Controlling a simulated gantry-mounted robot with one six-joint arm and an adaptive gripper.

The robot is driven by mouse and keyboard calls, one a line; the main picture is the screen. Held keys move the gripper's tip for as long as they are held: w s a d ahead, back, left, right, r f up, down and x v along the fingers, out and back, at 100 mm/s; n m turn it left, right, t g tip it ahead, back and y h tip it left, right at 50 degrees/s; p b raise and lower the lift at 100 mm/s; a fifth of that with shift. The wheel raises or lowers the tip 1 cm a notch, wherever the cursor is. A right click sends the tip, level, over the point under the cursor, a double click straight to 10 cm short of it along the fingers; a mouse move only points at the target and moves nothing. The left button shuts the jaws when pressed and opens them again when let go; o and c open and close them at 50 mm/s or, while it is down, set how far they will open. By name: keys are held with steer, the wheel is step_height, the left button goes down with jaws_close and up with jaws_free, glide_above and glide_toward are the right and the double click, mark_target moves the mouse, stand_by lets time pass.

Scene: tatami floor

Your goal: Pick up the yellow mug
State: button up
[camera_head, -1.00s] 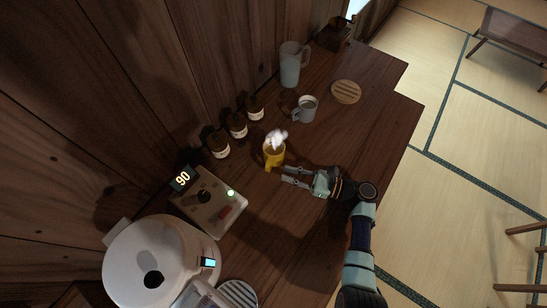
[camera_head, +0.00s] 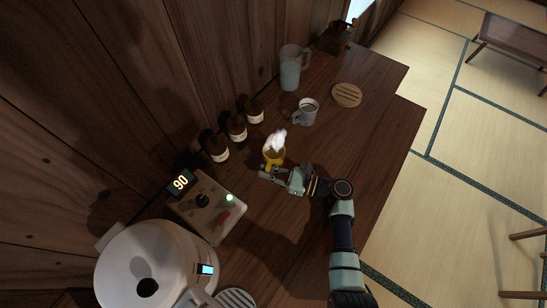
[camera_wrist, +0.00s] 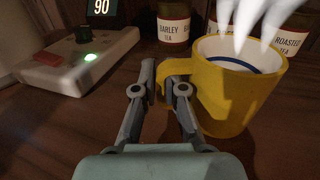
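The yellow mug (camera_head: 273,156) stands upright on the wooden counter, with white steam rising from it. My gripper (camera_head: 264,174) is low at the mug's near side. In the wrist view my gripper's fingers (camera_wrist: 164,82) are drawn close together at the handle, with the handle's outer edge between them. The right finger hides part of the handle. The mug appears to rest on the counter.
A control box (camera_head: 207,203) with a display reading 90 is left of the mug. Labelled brown jars (camera_head: 237,128) stand behind it. A grey mug (camera_head: 307,112), a pitcher (camera_head: 290,68) and a round wooden trivet (camera_head: 347,94) are farther back. A white cooker (camera_head: 150,265) is front left.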

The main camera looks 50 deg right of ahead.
steer(key=shift+r, duration=0.1)
jaws_close()
step_height(320, 180, up, 28)
steer(key=p, duration=1)
steer(key=shift+p, duration=0.35)
